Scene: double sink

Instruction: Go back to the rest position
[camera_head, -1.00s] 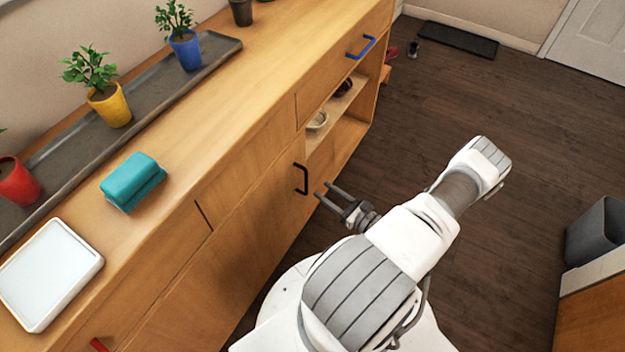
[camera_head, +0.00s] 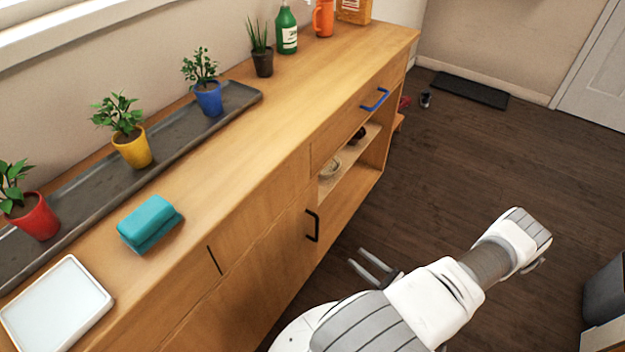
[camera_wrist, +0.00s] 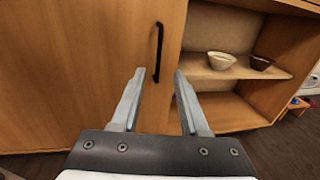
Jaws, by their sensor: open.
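My gripper (camera_head: 371,266) is open and empty, beside the front of the wooden cabinet (camera_head: 262,262). In the wrist view my gripper (camera_wrist: 158,78) has both fingers apart with nothing between them. They point toward the closed cabinet door (camera_wrist: 75,75) and its black handle (camera_wrist: 157,52). The same handle shows in the head view (camera_head: 313,225). The fingers look apart from the handle. My arm is folded low at the bottom of the head view.
The open shelf holds a white bowl (camera_wrist: 221,60) and a dark bowl (camera_wrist: 260,63). On the counter are a teal sponge (camera_head: 148,223), a white tray (camera_head: 55,308), potted plants and a green bottle (camera_head: 287,32). A grey bin (camera_head: 604,292) stands at the right. The floor between is clear.

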